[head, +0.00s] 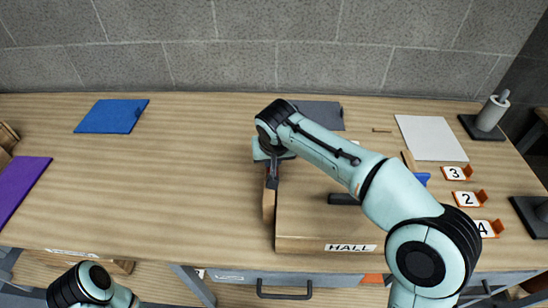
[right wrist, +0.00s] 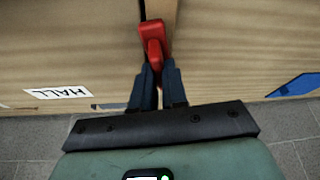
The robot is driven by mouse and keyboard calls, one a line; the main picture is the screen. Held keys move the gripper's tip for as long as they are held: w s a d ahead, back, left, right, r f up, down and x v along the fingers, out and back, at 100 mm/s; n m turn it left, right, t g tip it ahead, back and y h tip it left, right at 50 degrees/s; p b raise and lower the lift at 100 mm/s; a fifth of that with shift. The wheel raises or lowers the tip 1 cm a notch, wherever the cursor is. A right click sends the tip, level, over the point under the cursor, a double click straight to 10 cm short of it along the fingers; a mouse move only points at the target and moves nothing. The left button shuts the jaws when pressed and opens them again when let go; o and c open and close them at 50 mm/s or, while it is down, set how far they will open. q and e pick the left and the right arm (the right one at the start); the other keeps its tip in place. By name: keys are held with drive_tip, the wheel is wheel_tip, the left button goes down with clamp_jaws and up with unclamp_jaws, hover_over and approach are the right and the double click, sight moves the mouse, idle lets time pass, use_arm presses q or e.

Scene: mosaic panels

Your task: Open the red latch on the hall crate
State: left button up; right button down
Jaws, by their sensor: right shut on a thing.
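The hall crate (head: 310,244) is a wooden box at the front middle of the table, with a HALL label on its front and a dark handle on top. The red latch (right wrist: 153,40) stands at a gap along the crate's edge in the right wrist view. In the head view it is mostly hidden by my right gripper (head: 271,182). My right gripper, which also shows in the wrist view (right wrist: 157,72), is shut on the latch's near end. My left arm shows at the bottom left, but its gripper is out of view.
Blue (head: 111,116), purple (head: 22,188) and grey (head: 319,113) panels and a white sheet (head: 430,138) lie on the table. Orange number holders (head: 468,199) stand to the right. My right arm crosses above the crate.

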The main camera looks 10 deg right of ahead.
drive_tip(key=shift+s+a+f+m+h, duration=0.1)
drive_tip(key=shift+f+m+h, duration=0.25)
drive_tip(key=shift+m, duration=0.15)
drive_tip(key=c, duration=1.2)
unclamp_jaws()
drive_tip(key=shift+o, duration=0.2)
drive_tip(key=shift+r, duration=0.15)
drive_tip(key=shift+r, duration=0.1)
